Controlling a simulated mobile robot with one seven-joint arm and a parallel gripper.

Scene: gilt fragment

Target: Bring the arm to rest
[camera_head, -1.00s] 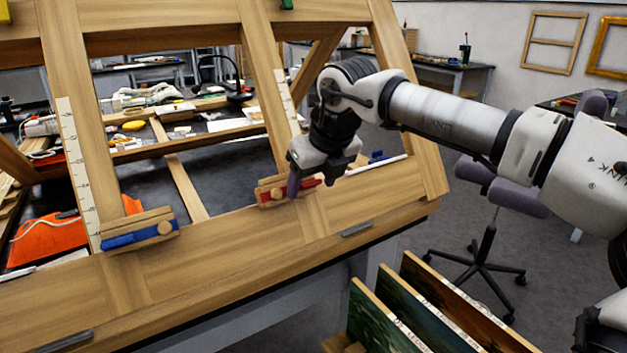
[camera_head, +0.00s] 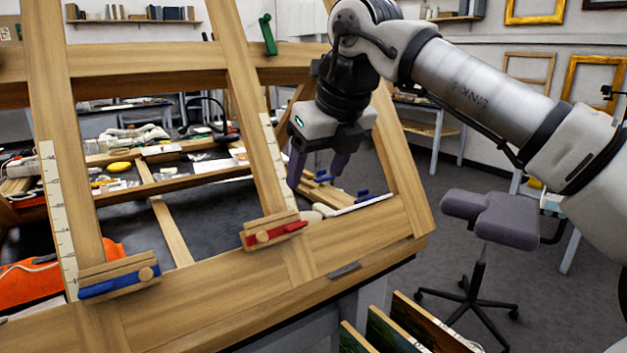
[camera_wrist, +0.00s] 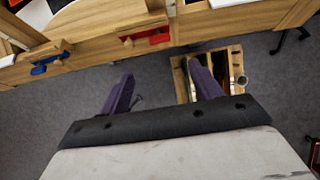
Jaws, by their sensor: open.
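My gripper (camera_head: 315,178) is open and empty in the head view. It hangs from my bent arm above the lower rail of a wooden easel frame (camera_head: 330,240), close to a red clamp block (camera_head: 275,233). In the wrist view my gripper (camera_wrist: 162,92) shows two dark purple fingers spread apart with nothing between them. The red clamp (camera_wrist: 146,37) lies beyond the fingertips there, apart from them.
A blue clamp block (camera_head: 120,282) sits at left on the rail. Canvases stand in a wooden rack (camera_wrist: 232,65) below the frame. A stool (camera_head: 490,218) stands at right. Cluttered benches lie behind the frame. Open floor shows at right.

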